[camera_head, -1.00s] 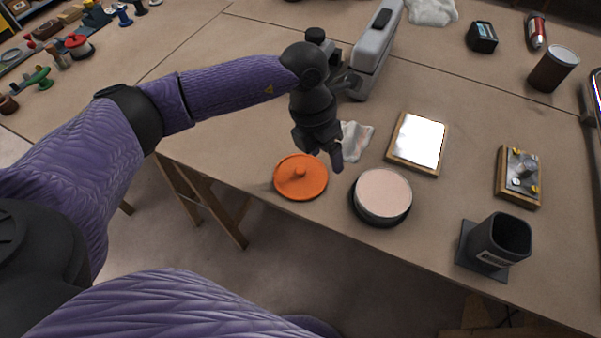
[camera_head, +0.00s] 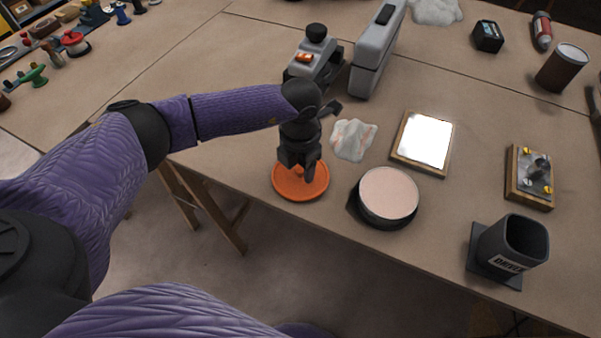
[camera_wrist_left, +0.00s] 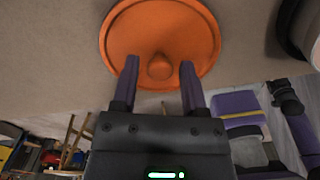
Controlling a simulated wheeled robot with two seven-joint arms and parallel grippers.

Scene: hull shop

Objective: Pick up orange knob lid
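The orange knob lid (camera_head: 301,187) lies flat on the workbench near its front edge, with its round knob upward. My left gripper (camera_head: 304,172) is over the lid, pointing down. In the left wrist view the lid (camera_wrist_left: 160,28) fills the upper middle, and its knob (camera_wrist_left: 160,67) shows between the two spread fingers of the gripper (camera_wrist_left: 160,70). The gripper is open and holds nothing. Whether the fingers touch the lid cannot be told.
A round dark container with a pale pink top (camera_head: 388,194) stands just right of the lid. The bench edge is close in front.

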